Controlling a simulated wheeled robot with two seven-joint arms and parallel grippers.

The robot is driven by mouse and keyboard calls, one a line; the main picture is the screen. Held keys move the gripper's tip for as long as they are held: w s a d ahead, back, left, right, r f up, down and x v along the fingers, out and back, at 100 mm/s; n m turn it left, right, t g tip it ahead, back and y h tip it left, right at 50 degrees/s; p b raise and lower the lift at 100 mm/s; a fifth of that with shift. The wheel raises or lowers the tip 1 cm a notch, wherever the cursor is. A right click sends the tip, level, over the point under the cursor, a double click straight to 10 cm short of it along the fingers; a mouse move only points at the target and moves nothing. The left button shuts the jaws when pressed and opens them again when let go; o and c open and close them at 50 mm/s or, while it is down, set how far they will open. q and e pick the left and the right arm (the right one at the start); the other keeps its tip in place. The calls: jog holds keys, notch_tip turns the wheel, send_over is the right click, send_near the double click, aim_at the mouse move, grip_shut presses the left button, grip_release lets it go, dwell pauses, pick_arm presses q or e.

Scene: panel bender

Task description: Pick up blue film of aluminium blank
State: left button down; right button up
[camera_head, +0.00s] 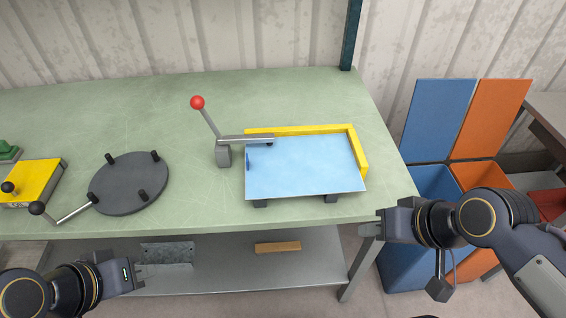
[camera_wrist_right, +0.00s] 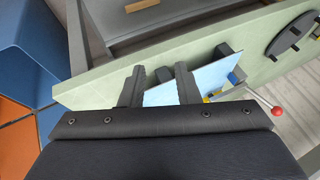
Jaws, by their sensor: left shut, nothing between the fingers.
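The aluminium blank covered with light blue film (camera_head: 305,168) lies flat on the green workbench, inside a yellow corner stop (camera_head: 359,150). A small darker blue tab (camera_head: 248,160) shows at its left edge. The film also shows in the right wrist view (camera_wrist_right: 208,77), partly hidden behind a finger. My right gripper (camera_head: 368,228) is open and empty, by the bench's front right edge, apart from the blank's near right corner. Its fingers show spread in the right wrist view (camera_wrist_right: 158,85). My left gripper (camera_head: 139,275) is shut and empty, in front of the bench at lower left.
A toggle clamp with a red knob (camera_head: 197,102) stands left of the blank, its bar reaching over the blank's far left corner. A dark round plate with pegs (camera_head: 130,183) and a yellow block (camera_head: 33,182) are further left. Blue (camera_head: 433,185) and orange bins stand right of the bench.

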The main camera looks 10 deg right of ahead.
jog(key=w+a+r+g, duration=0.1)
jog(key=w+a+r, duration=0.15)
jog(key=w, duration=0.45)
jog(key=n+h, duration=0.1)
jog(key=h, duration=0.3)
send_near(274, 160)
jog(key=a, duration=0.7)
jog(key=x, duration=0.6)
jog(key=shift+s+d+f, duration=0.1)
jog(key=shift+d, duration=0.1)
jog(key=shift+c, duration=0.4)
grip_shut()
